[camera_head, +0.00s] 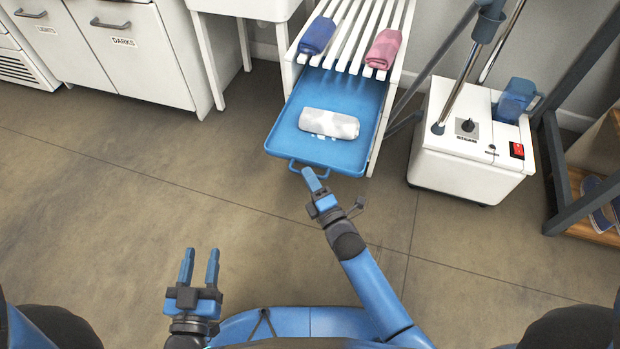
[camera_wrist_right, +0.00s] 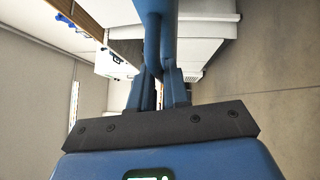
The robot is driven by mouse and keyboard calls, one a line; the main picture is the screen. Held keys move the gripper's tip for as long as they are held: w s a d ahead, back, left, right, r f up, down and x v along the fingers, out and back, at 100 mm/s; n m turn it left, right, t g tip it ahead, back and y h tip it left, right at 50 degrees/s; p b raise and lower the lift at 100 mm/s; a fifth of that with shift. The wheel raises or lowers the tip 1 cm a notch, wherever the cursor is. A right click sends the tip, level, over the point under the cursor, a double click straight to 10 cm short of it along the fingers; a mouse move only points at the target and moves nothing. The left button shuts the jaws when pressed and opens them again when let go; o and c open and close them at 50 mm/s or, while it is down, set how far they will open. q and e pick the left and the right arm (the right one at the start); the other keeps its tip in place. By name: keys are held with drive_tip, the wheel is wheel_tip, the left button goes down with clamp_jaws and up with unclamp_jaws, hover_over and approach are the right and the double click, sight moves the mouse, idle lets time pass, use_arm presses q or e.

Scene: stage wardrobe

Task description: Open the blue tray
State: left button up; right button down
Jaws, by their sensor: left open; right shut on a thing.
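The blue tray (camera_head: 283,137) is pulled out from under the white slatted rack, toward me. A rolled white and grey towel (camera_head: 329,123) lies in it. The tray's blue handle (camera_head: 296,167) is on its front edge. My right gripper (camera_head: 310,175) is shut on the handle in the head view. In the right wrist view the two fingers (camera_wrist_right: 160,88) close around a blue bar that runs up to the tray. My left gripper (camera_head: 201,256) is open and empty, low over the floor and well apart from the tray.
A blue rolled towel (camera_head: 318,36) and a pink one (camera_head: 384,48) lie on the slatted rack (camera_head: 350,40). A white steamer (camera_head: 470,150) with poles stands right of the rack. White cabinets (camera_head: 140,50) are at the left. The floor in front is clear.

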drive_tip(key=c, duration=1.2)
unclamp_jaws()
drive_tip(key=shift+o, duration=0.2)
drive_tip(key=p+v, duration=0.3)
drive_tip(key=v, duration=0.7)
drive_tip(key=shift+s+d, duration=0.15)
drive_tip(key=shift+s, duration=0.25)
